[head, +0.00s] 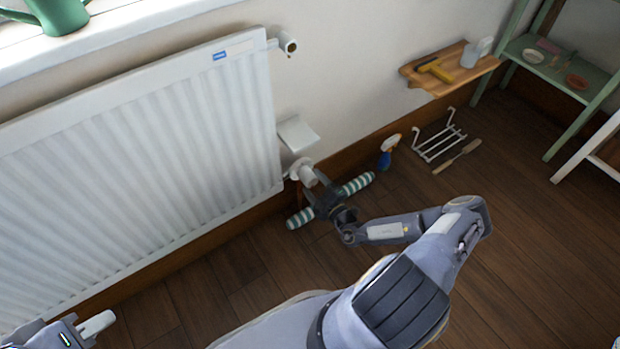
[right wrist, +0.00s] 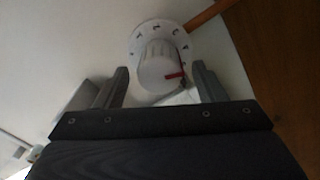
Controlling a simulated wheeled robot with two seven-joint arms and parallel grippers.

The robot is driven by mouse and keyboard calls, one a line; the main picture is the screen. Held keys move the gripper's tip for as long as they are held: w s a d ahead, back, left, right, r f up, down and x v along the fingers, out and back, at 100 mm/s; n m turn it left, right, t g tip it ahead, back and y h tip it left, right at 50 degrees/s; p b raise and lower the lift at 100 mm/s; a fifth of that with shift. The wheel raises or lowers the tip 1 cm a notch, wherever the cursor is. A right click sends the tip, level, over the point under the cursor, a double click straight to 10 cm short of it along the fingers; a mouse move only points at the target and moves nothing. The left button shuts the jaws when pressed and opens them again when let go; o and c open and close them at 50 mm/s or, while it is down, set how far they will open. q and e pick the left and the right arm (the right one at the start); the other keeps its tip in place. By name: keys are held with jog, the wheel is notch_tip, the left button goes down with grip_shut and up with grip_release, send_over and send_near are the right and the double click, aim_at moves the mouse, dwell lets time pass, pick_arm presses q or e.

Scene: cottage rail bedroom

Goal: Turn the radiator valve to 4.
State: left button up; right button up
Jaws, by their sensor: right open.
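The radiator valve (head: 307,175) is a white knob low at the right end of the white radiator (head: 140,150). In the right wrist view the valve knob (right wrist: 158,68) has a red pointer mark toward the right, and a white dial ring with dark marks behind it. The marks are too small to read surely. My right gripper (head: 315,187) is at the valve; in the right wrist view its fingers (right wrist: 163,84) are open, one on each side of the knob, with visible gaps. My left gripper does not show; only a part of my left arm is at the lower left.
A green-and-white striped roll (head: 357,184) lies on the floor behind my right gripper. A blue spray bottle (head: 387,152), a white rack (head: 440,143) and a wooden wall shelf (head: 450,68) are to the right.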

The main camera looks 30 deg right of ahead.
jog(key=s+p, duration=0.1)
jog(key=s, duration=0.3)
jog(key=shift+s+d, duration=0.15)
jog(key=shift+s, duration=0.25)
notch_tip(320, 180, up, 14)
jog(key=n+g+y, duration=0.5)
jog(key=n+y, duration=0.6)
jog(key=n, duration=0.7)
send_over(313, 184)
jog(key=s+a, duration=0.4)
jog(key=a, duration=0.2)
jog(key=s+a+r+n+g+y, duration=0.1)
jog(key=s+a+r+n+g, duration=0.15)
jog(key=r+n+g, duration=0.35)
jog(key=s+a+r+n+g, duration=0.1)
jog(key=s+a+r+n, duration=0.2)
jog(key=n, duration=0.5)
jog(key=s+r+n+h, duration=0.5)
jog(key=s+r+n, duration=0.3)
jog(key=n, duration=0.5)
jog(key=s+r+n+h, duration=0.4)
jog(key=s+r+n, duration=0.3)
jog(key=s+n, duration=0.45)
notch_tip(313, 184, up, 33)
jog(key=w+n+p, duration=0.1)
jog(key=p, duration=3.2)
jog(key=shift+w, duration=0.3)
